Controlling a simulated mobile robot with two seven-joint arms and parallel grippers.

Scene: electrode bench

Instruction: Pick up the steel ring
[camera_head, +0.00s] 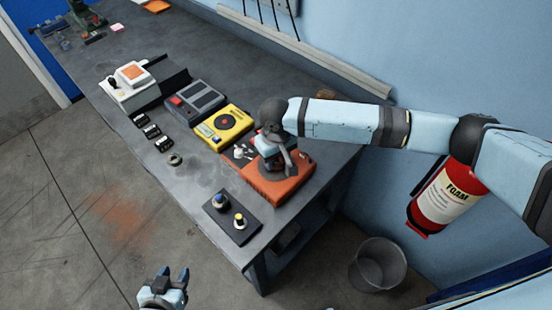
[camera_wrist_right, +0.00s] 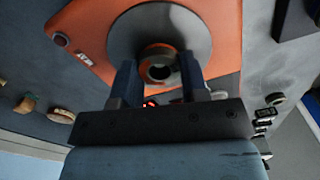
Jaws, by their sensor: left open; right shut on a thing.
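In the head view my right gripper (camera_head: 277,160) is over the orange device (camera_head: 290,190) and hides the piece. A small grey ring (camera_head: 176,160) lies apart on the bench, also visible in the right wrist view (camera_wrist_right: 275,99). I cannot tell which of the two is the steel ring. My left gripper (camera_head: 172,283) is open and empty, off the bench's front side.
A yellow device (camera_head: 224,127) and a dark grey device (camera_head: 194,102) stand beside the orange one. Several small black items (camera_head: 151,131) line the front. A bin (camera_head: 379,266) stands on the floor.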

